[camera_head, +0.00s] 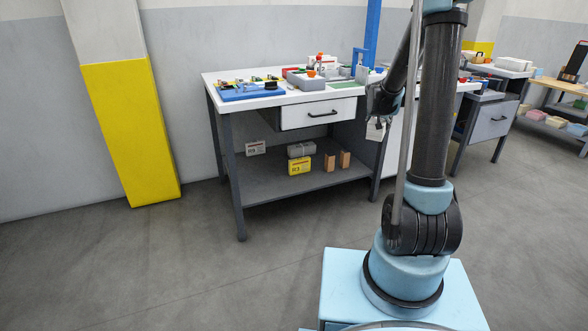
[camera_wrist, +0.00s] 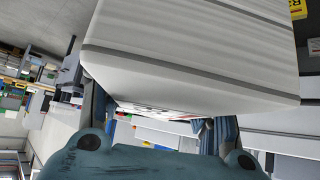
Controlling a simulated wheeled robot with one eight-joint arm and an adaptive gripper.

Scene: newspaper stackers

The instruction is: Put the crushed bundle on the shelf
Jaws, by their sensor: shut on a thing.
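My gripper (camera_wrist: 158,125) is shut on a pale, layered bundle (camera_wrist: 190,62) with a grey strap, which fills the upper middle of the wrist view. I cannot tell from its visible faces whether it is crushed. In the head view my gripper (camera_head: 379,122) is at the workbench's right end, partly behind my arm, and the bundle cannot be made out clearly there. The grey lower shelf (camera_head: 265,187) of the workbench holds a white labelled pack (camera_head: 256,148), a grey strapped bundle (camera_head: 301,149), a yellow labelled pack (camera_head: 299,165) and two brown blocks (camera_head: 330,163).
The white bench top (camera_head: 225,76) carries a blue tray (camera_head: 250,92) and small items above a drawer (camera_head: 317,113). A yellow-based pillar (camera_head: 130,130) stands left. Another bench (camera_head: 490,120) stands right. The floor before the workbench is clear at left.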

